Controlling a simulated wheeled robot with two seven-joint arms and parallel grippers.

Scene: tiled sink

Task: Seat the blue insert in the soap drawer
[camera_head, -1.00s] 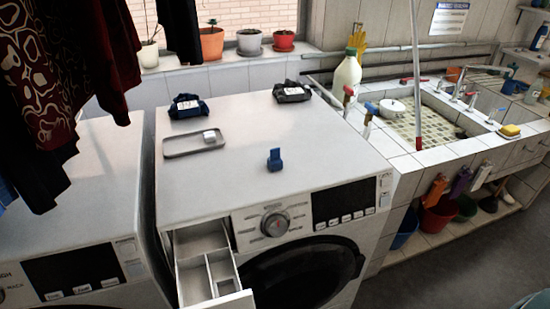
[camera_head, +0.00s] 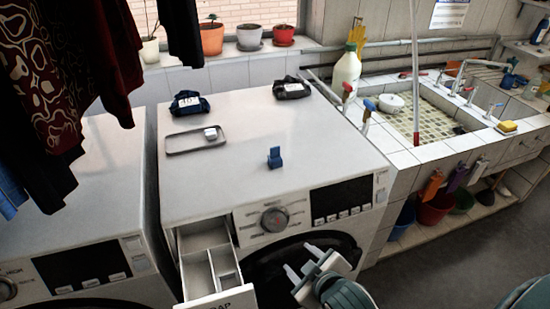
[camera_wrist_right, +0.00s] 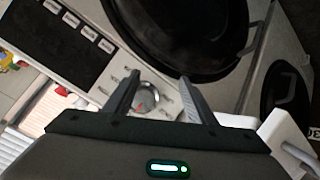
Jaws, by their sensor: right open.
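The blue insert (camera_head: 274,158) stands on top of the washing machine, near its front edge. The soap drawer (camera_head: 222,299) is pulled out at the machine's front left and shows light compartments inside. My right gripper (camera_head: 302,263) is open and empty in front of the dark round door, right of the drawer and below the insert. In the right wrist view the two fingers (camera_wrist_right: 160,76) are spread, with the dial between them and nothing held. The insert cannot be made out in that view. My left gripper is out of view.
The washing machine top (camera_head: 225,185) is mostly clear. A grey tray (camera_head: 180,142) holds a small white block, with dark folded cloths (camera_head: 188,104) and (camera_head: 291,88) behind. Clothes (camera_head: 60,70) hang at left. A tiled sink (camera_head: 430,152) and a white bottle (camera_head: 346,72) are at right.

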